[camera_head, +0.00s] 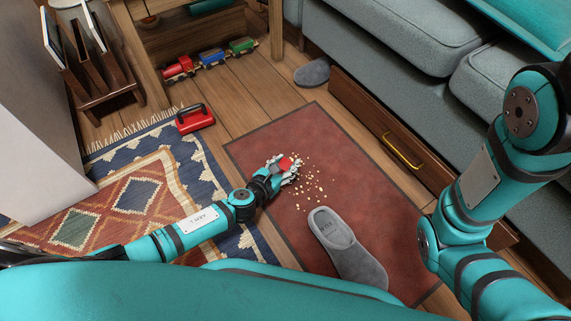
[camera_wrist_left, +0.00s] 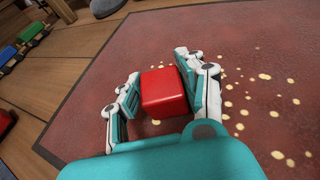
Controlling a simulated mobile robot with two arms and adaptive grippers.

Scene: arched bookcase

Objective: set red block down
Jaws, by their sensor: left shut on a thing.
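The red block (camera_head: 285,163) is a small cube above the dark red mat (camera_head: 262,137) in the head view. My left gripper (camera_head: 289,167) is shut on it. In the left wrist view the red block (camera_wrist_left: 165,90) sits between the two fingers of my left gripper (camera_wrist_left: 160,88). The mat (camera_wrist_left: 120,50) lies right behind and below the block. Whether the block touches the mat cannot be told. My right gripper is out of view; only my right arm shows at the right.
Yellowish crumbs (camera_head: 312,185) are scattered on the mat beside the gripper. A grey slipper (camera_head: 350,250) lies nearby, another slipper (camera_head: 312,74) near the sofa. A red handled object (camera_head: 195,120), a toy train (camera_head: 210,57) and an open drawer (camera_head: 385,125) surround the mat.

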